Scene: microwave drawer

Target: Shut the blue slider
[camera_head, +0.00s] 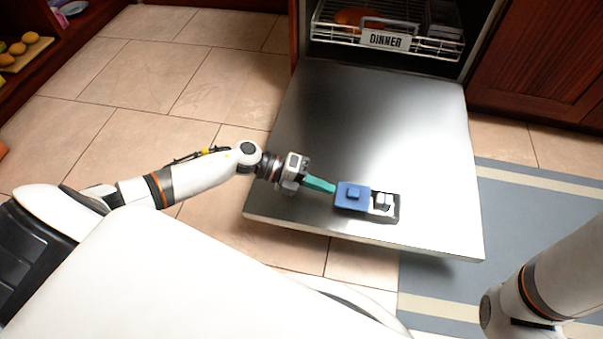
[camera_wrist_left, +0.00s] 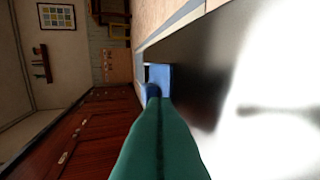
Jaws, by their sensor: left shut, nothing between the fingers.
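The blue slider (camera_head: 352,196) sits on a dark base (camera_head: 393,217) that lies on the open metal door (camera_head: 310,120). It covers the left part of the base. The right part is uncovered and shows a small white object (camera_head: 383,202). My left gripper (camera_head: 333,188) is shut, with teal fingers and nothing between them. Its tips are at the slider's left side; whether they touch cannot be told. In the left wrist view the slider (camera_wrist_left: 158,76) shows just past the fingertips. The fingers of my right gripper are not in view.
The open door lies flat in front of the appliance, with a wire rack (camera_head: 400,44) labelled "DINNER" inside. A blue-grey striped rug (camera_head: 540,220) lies at the right. Wooden cabinets (camera_head: 540,60) stand at the back right. The door's surface behind the slider is clear.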

